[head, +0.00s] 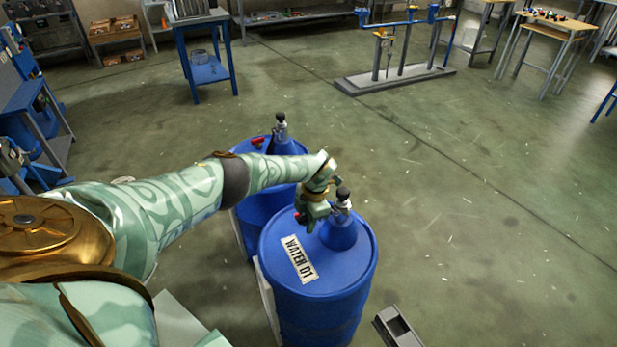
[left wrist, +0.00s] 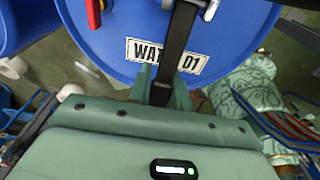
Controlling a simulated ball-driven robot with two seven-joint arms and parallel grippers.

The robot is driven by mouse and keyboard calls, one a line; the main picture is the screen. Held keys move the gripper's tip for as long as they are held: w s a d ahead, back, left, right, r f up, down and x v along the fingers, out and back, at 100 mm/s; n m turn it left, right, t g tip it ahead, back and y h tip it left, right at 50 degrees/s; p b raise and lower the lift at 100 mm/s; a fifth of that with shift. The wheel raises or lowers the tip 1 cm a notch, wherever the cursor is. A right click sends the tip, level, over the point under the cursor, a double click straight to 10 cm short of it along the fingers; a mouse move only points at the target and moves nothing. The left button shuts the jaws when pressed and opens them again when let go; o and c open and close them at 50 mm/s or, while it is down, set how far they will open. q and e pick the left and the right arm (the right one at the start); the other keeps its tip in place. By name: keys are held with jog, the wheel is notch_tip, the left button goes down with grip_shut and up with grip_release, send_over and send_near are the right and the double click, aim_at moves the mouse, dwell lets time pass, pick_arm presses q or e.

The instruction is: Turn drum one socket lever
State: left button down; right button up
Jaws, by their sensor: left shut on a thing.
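The blue drum marked WATER 01 (head: 322,285) stands upright in the middle of the head view. Its top carries a grey socket fitting with a black knob (head: 343,197). My left gripper (head: 318,207) is at the drum top, just left of this fitting, and partly hides the area between. In the left wrist view, the fingers of my left gripper (left wrist: 162,92) are shut on a dark bar (left wrist: 178,45), seemingly the socket lever; its far end leaves the picture. A red handle (left wrist: 94,12) shows on the drum top at left. My right gripper is not in view.
A second blue drum (head: 256,208) stands close behind, with its own black-knobbed fitting (head: 281,127) and red handle (head: 258,140). A grey open box (head: 398,328) lies on the floor at front right.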

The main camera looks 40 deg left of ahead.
pick_arm(q)
jog(key=c, duration=1.3)
grip_release()
jog(key=shift+f, duration=0.1)
jog(key=r+p, duration=0.1)
jog(key=r, duration=0.4)
jog(key=w+r+p, duration=0.1)
jog(key=r+p, duration=0.1)
jog(key=r, duration=0.3)
jog(key=w+d+r+p, duration=0.1)
jog(key=r+p, duration=0.1)
jog(key=r, duration=0.4)
jog(key=shift+w+r, duration=0.1)
jog(key=shift+w, duration=0.05)
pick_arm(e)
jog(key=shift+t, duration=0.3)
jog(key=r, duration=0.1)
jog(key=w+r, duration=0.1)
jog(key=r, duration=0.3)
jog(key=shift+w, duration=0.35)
